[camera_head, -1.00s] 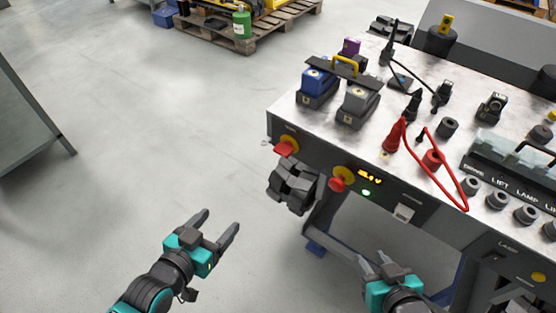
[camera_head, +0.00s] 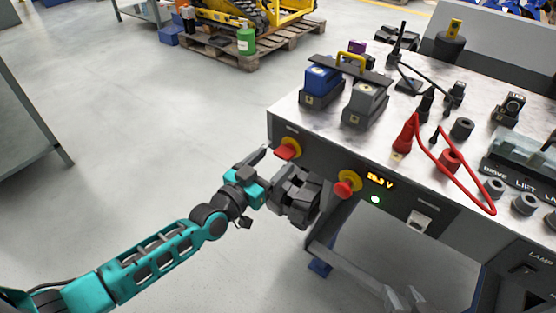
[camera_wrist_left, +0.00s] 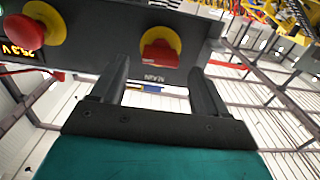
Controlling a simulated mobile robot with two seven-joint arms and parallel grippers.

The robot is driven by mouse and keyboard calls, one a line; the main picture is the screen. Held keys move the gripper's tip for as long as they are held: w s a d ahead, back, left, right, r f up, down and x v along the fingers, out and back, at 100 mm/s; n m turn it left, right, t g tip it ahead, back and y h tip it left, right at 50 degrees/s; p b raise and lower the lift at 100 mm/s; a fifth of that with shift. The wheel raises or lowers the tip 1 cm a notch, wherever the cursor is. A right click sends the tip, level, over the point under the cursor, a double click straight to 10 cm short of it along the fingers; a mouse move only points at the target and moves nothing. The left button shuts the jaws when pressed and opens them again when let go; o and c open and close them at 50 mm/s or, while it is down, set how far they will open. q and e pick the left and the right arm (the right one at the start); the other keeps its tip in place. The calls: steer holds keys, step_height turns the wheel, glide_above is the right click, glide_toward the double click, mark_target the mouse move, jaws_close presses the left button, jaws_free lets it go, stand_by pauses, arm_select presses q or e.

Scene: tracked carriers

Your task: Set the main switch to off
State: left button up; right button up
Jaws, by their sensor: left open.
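The main switch (camera_head: 287,151) is a red handle on a yellow disc, at the left end of the bench's dark front panel. In the left wrist view, the switch (camera_wrist_left: 159,52) shows large, its red handle lying roughly level, with an upside-down label beside it. My left gripper (camera_head: 272,167) is open and empty, close below the switch in the head view. In the wrist view its two fingers (camera_wrist_left: 160,77) stand apart on either side of the label, pointing at the panel. No contact with the handle shows.
A red mushroom button (camera_head: 345,188) on yellow sits right of the switch, beside a lit display (camera_head: 381,181) and green lamp (camera_head: 375,199). Blue and grey blocks, red cable and plugs crowd the bench top (camera_head: 290,111).

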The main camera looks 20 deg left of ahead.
mark_target(285, 153)
arm_select(q)
steer(key=shift+x, duration=1.4)
steer(key=c, duration=1.1)
